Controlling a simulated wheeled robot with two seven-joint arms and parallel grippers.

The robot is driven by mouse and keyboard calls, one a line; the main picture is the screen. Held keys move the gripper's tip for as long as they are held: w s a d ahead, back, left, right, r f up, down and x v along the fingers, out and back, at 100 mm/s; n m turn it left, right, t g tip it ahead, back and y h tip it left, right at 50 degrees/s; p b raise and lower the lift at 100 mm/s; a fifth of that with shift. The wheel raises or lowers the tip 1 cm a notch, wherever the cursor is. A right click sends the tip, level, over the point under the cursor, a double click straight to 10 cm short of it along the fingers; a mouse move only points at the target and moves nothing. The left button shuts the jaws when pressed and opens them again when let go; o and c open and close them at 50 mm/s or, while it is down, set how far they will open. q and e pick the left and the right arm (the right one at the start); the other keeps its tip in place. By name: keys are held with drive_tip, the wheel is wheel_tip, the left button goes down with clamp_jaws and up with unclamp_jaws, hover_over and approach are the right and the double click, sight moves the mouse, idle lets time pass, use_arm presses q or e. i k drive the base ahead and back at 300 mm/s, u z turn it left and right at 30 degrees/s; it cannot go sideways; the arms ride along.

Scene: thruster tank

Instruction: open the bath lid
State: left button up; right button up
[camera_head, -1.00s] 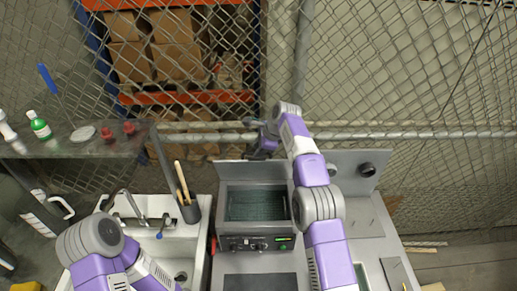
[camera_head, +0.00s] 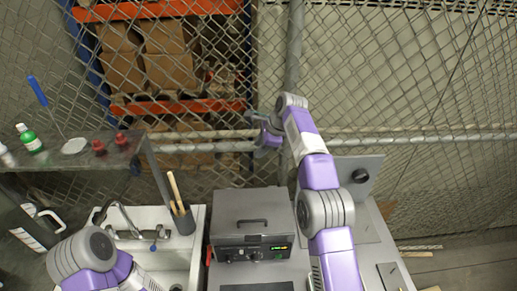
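The bath (camera_head: 252,252) is a grey box with a front panel of knobs and a green display, standing on the bench right of the sink. Its lid (camera_head: 235,208) lies flat over the top, shut, with a dark bar handle (camera_head: 252,222) near the middle. The tank inside is hidden. My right gripper (camera_head: 259,135) is up beyond the lid's back edge, in front of the mesh fence, apart from the lid and handle. It looks empty, but its finger gap is too small to read. My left arm shows at the lower left; its gripper is out of view.
A white sink (camera_head: 172,268) with a tap is left of the bath. A dark holder (camera_head: 183,222) with wooden-handled tools stands between them. A shelf (camera_head: 95,160) with bottles is at the left. A mesh fence (camera_head: 420,90) closes the back.

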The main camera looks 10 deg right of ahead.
sight(251, 213)
drive_tip(key=k, duration=1)
